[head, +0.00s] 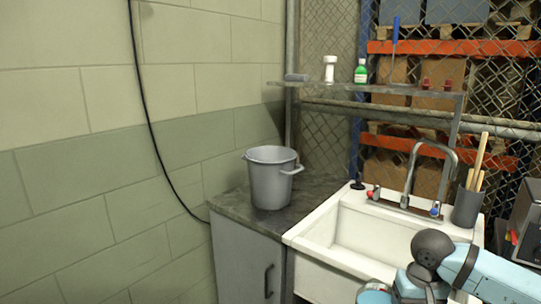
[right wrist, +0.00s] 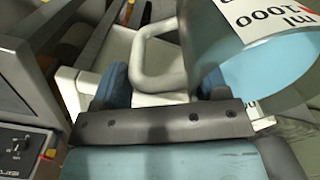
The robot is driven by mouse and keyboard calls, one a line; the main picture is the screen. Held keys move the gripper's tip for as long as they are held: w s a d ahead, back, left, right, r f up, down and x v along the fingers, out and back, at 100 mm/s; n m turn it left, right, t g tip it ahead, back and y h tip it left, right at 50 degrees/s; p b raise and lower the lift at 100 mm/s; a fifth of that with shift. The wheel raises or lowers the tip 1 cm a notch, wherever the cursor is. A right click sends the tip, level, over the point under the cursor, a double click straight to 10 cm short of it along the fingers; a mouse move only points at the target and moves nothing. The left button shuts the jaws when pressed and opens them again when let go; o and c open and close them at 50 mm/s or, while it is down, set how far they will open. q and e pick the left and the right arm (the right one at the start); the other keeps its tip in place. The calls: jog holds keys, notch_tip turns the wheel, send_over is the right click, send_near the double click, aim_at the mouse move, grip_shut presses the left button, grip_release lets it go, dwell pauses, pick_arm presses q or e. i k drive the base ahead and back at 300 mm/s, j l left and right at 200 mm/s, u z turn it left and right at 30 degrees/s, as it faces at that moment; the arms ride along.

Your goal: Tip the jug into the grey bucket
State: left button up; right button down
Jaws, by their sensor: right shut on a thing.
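The grey bucket (head: 268,185) stands upright on the dark countertop left of the sink, its open top facing up and a handle on its right side. In the right wrist view the jug (right wrist: 285,78) is see-through and bluish, with a white label reading 1000 ml. My right gripper (right wrist: 163,90) is shut on the jug's pale looped handle. The jug is right of the bucket and apart from it. My left gripper is out of view.
A white sink (head: 360,240) with a curved tap (head: 432,150) lies right of the bucket. A dark cup with wooden sticks (head: 467,206) stands at its right. A shelf (head: 370,88) with small bottles hangs above. The countertop (head: 232,205) around the bucket is clear.

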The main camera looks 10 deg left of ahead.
aim_at(272, 171)
jog(key=i+u, duration=0.45)
jog(key=i+l+u, duration=0.1)
jog(key=i+u, duration=0.25)
jog(key=u, duration=0.15)
